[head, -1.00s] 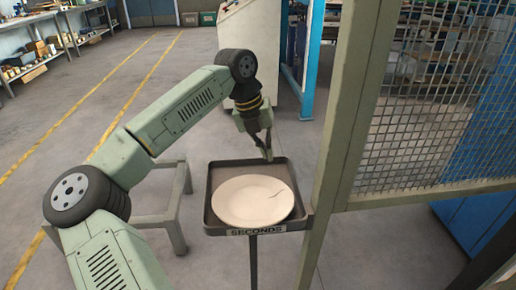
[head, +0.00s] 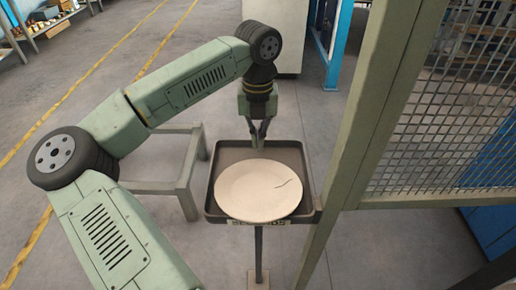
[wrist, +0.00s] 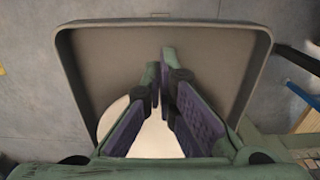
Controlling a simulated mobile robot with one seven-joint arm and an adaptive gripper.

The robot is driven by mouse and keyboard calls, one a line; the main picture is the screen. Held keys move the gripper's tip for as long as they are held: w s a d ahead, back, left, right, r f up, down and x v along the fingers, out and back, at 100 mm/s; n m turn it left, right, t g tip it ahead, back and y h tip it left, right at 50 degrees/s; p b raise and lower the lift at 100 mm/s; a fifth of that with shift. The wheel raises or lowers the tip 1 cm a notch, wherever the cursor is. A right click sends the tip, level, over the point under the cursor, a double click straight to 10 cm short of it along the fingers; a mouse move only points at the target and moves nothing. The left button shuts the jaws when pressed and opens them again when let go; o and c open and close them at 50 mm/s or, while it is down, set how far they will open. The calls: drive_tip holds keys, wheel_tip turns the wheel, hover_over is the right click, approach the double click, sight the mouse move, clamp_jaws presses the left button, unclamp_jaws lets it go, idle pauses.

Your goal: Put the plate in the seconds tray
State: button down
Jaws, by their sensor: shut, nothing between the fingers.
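The plate (head: 258,195) is round and cream-coloured, with a dark crack line on its right side. It lies in the seconds tray (head: 222,157), a dark square tray on a post, towards the tray's near edge. In the head view the "SECONDS" label on the tray's front is partly covered by the plate. My gripper (head: 258,142) is shut and empty, pointing down over the tray's far part, apart from the plate's middle. In the wrist view the plate (wrist: 113,114) shows partly behind my gripper (wrist: 160,62), and the tray (wrist: 110,52) surrounds it.
A green post with a wire mesh panel (head: 435,145) stands close to the tray's right. A grey metal frame (head: 165,186) stands to its left. A pale cabinet (head: 277,35) and a blue frame (head: 335,45) are behind. Open floor lies at the left.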

sight(258, 160)
drive_tip(key=s, duration=0.3)
drive_tip(key=shift+s+r+p, duration=0.15)
drive_tip(key=shift+s+p, duration=0.15)
drive_tip(key=shift+p, duration=0.1)
drive_tip(key=shift+s+f+p, duration=0.25)
drive_tip(key=shift+p, duration=0.15)
drive_tip(key=shift+w+f+b, duration=0.15)
drive_tip(key=shift+f+b, duration=0.6)
drive_tip(key=shift+b, duration=0.1)
drive_tip(key=w, duration=0.3)
drive_tip(key=shift+w, duration=0.2)
drive_tip(key=shift+r, duration=0.1)
drive_tip(key=shift+r, duration=0.7)
drive_tip(key=shift+w, duration=0.15)
